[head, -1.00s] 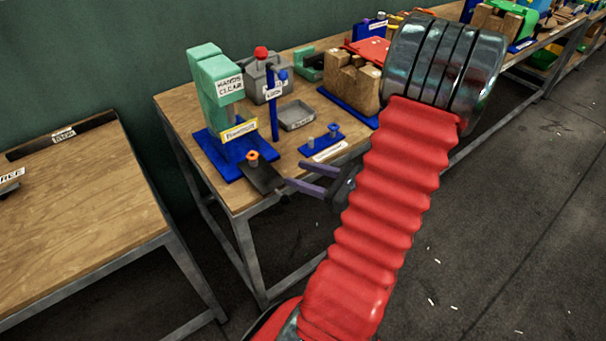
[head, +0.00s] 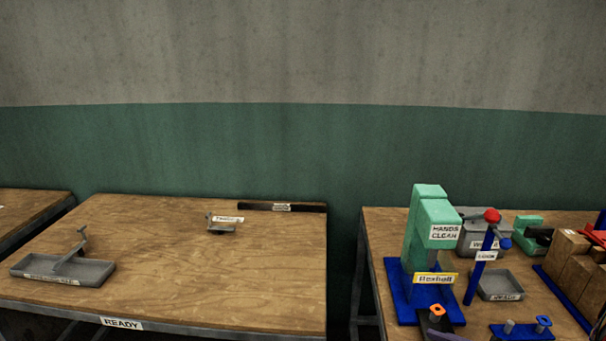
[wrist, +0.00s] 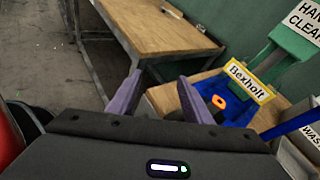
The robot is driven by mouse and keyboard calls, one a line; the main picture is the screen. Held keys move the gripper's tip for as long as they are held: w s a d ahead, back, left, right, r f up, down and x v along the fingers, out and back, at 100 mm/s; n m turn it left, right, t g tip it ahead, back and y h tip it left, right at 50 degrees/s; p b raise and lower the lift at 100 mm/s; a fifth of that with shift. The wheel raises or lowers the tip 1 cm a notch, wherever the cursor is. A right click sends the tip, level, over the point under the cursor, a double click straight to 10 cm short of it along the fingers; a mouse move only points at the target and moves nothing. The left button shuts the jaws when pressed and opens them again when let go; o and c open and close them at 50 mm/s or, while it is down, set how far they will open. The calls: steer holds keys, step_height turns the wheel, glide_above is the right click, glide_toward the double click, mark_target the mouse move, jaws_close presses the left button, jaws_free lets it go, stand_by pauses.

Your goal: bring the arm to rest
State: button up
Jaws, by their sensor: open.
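My gripper (wrist: 159,77) shows in the wrist view as two purple fingers spread apart with nothing between them. It is in front of the press (head: 430,230), a green column on a blue base with a "HANDS CLEAR" label and a yellow "Bexholt" label. The press also shows at the right of the wrist view (wrist: 285,45). In the head view most of my arm is out of frame.
A wooden table with a "READY" label (head: 122,323) stands left, holding a grey tray (head: 62,271). On the press bench are a grey tray (head: 500,285), a red-knobbed post (head: 481,265) and wooden blocks (head: 565,258). A gap separates the two tables.

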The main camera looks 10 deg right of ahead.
steer(key=s+a+r+n+g+h, duration=0.2)
steer(key=a+n+g, duration=0.3)
steer(key=a+n, duration=0.5)
steer(key=s+a+r+n+g+h, duration=0.25)
steer(key=a+n+g, duration=0.25)
steer(key=a+n, duration=0.45)
step_height(320, 180, up, 8)
steer(key=a+n+t+h, duration=0.1)
steer(key=n+t+h, duration=0.1)
steer(key=n, duration=0.6)
steer(key=shift+a+t, duration=0.35)
steer(key=shift+t, duration=0.35)
steer(key=shift+f+h, duration=0.15)
steer(key=shift+h, duration=0.1)
